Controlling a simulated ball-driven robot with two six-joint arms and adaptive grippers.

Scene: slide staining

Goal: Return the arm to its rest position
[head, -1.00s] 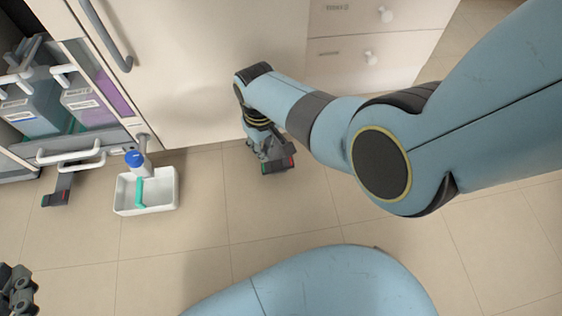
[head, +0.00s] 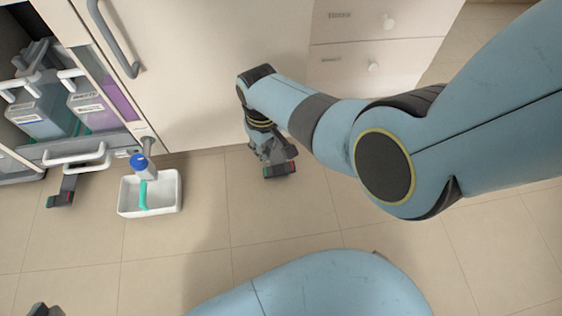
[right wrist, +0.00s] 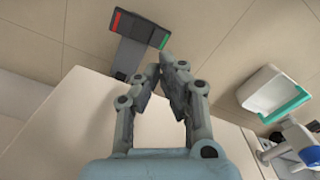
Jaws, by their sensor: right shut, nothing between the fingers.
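My right arm comes in from the right in the head view, with its gripper (head: 277,155) low in front of the pale cabinet front. In the right wrist view the gripper (right wrist: 168,62) has its fingertips drawn together, with nothing between them. Only a dark bit of my left gripper (head: 45,309) shows at the bottom left edge of the head view, too little to tell its state.
A dark pedal with red and green ends (head: 280,171) lies beside my right gripper; another pedal (head: 61,197) is farther left. A white tray (head: 124,196) with a teal edge stands between them, near a blue-capped tube (head: 139,161). Stain containers (head: 40,115) stand at left.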

